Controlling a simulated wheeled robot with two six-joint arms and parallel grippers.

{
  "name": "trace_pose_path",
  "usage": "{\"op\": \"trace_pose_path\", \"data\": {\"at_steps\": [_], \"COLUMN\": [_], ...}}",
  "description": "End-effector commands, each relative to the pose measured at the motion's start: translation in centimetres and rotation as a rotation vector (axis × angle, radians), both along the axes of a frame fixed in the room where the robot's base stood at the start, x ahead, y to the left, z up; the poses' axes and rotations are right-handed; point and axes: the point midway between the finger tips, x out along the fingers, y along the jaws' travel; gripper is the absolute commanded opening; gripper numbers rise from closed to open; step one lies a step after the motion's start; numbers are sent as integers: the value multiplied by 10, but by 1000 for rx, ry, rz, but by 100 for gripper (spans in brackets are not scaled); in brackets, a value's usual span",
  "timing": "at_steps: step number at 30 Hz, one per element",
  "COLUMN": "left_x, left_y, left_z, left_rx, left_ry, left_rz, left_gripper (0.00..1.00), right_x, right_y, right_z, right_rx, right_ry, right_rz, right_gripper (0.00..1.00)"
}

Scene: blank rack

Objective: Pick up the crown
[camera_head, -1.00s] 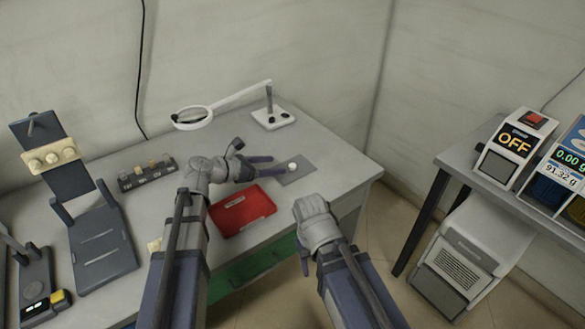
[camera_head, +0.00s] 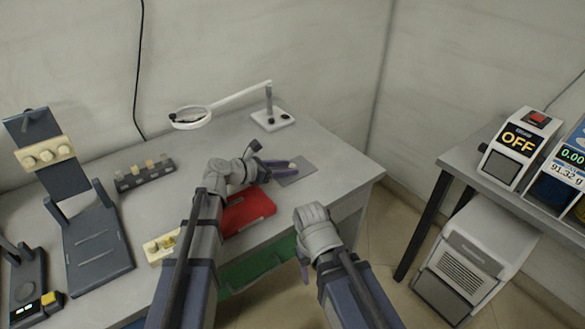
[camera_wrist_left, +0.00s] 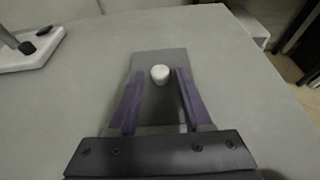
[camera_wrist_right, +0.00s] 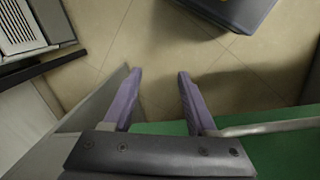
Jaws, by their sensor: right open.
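A small white crown (camera_head: 291,166) sits on a dark grey mat (camera_head: 300,176) on the table. In the left wrist view the crown (camera_wrist_left: 160,75) stands on the mat (camera_wrist_left: 158,55), in line with the gap between my left fingertips. My left gripper (camera_head: 280,168) is open and empty, low over the mat's near part, its fingers pointing at the crown; I cannot tell whether the tips reach past it. My right gripper (camera_wrist_right: 160,73) is open and empty, away from the crown, in front of the table edge; its fingers are mostly hidden in the head view.
A red tray (camera_head: 249,210) lies partly behind my left arm. A white magnifier lamp (camera_head: 272,121) stands behind the mat. A dark block rack (camera_head: 146,177) and a dark stand (camera_head: 98,252) are to the left. A side table with an OFF-labelled device (camera_head: 515,145) is at the right.

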Motion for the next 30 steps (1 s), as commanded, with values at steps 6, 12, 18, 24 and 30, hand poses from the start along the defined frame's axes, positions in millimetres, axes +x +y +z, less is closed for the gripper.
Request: {"op": "trace_pose_path", "data": {"at_steps": [6,12,18,24,30], "left_x": [0,0,0,0,0], "left_y": [0,0,0,0,0], "left_z": [0,0,0,0,7], "left_rx": [0,0,0,0,0], "left_ry": [0,0,0,0,0], "left_rz": [0,0,0,0,0], "left_gripper": [24,1,0,0,0], "right_x": [0,0,0,0,0], "right_y": [0,0,0,0,0], "right_z": [0,0,0,0,7], "right_rx": [0,0,0,0,0], "right_ry": [0,0,0,0,0], "right_rz": [0,0,0,0,0], "right_gripper": [57,57,57,57,57]}}
